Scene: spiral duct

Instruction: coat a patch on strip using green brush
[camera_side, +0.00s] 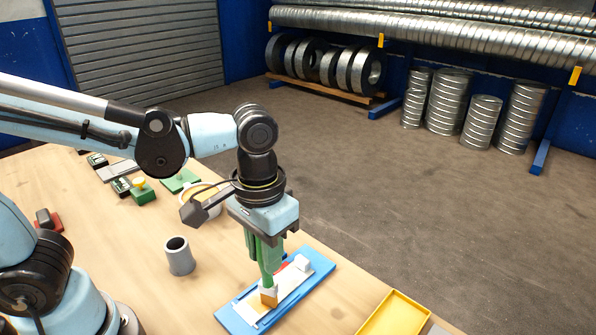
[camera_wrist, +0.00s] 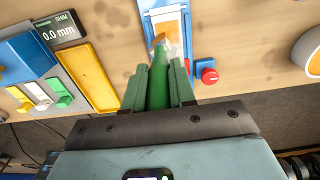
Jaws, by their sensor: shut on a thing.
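My gripper (camera_side: 265,248) is shut on the green brush and points down over the blue fixture. The green brush (camera_wrist: 158,85) is held between the green fingers, handle near upright. Its tan bristles (camera_side: 268,298) are at the pale strip (camera_side: 292,283); I cannot tell whether they press on it. The strip lies in the blue fixture (camera_side: 322,265), with a yellowish area near the bristles. In the wrist view the strip (camera_wrist: 167,20) shows beyond the brush tip, partly hidden by it.
A red knob (camera_wrist: 208,75) is at the fixture's side. A yellow tray (camera_side: 395,315) lies to the right. A grey cup (camera_side: 179,256) stands left of the fixture. A white pot with orange contents (camera_wrist: 312,52) and a shim gauge display (camera_wrist: 57,28) also sit on the table.

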